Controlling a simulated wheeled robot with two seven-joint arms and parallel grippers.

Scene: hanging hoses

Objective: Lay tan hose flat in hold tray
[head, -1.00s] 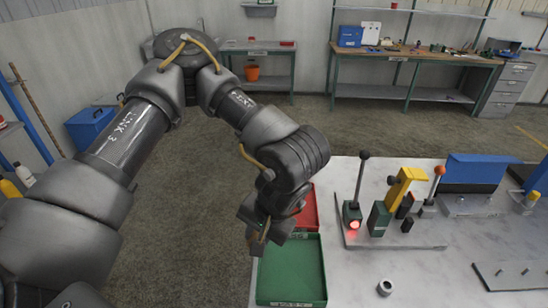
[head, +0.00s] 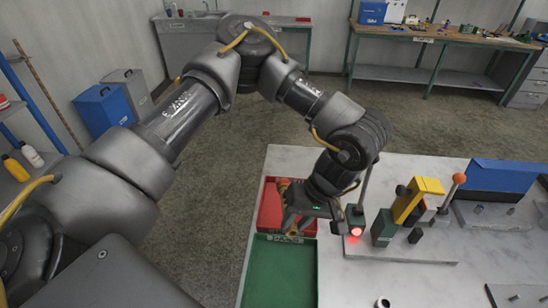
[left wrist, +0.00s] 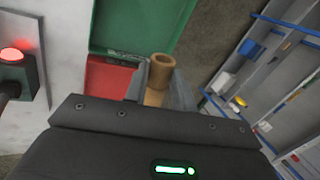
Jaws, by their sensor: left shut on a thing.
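The tan hose (left wrist: 160,75) is a short hollow tube in my left gripper, its open end showing in the left wrist view. In the head view my left gripper (head: 296,224) is shut on the hose, which is mostly hidden by the fingers. It hangs over the edge between the red tray (head: 268,210) and the green tray (head: 272,272). Both trays also show in the left wrist view, the green (left wrist: 125,25) and the red (left wrist: 106,82). I cannot read which label marks the hold tray. The green tray looks empty. My right gripper is not in view.
A red-lit button box (head: 355,221) stands close to the right of my gripper. Beyond it are a yellow clamp (head: 418,197) and an orange-knobbed lever (head: 457,180). A small ring (head: 382,303) sits on the table near the front. The pale tabletop between is clear.

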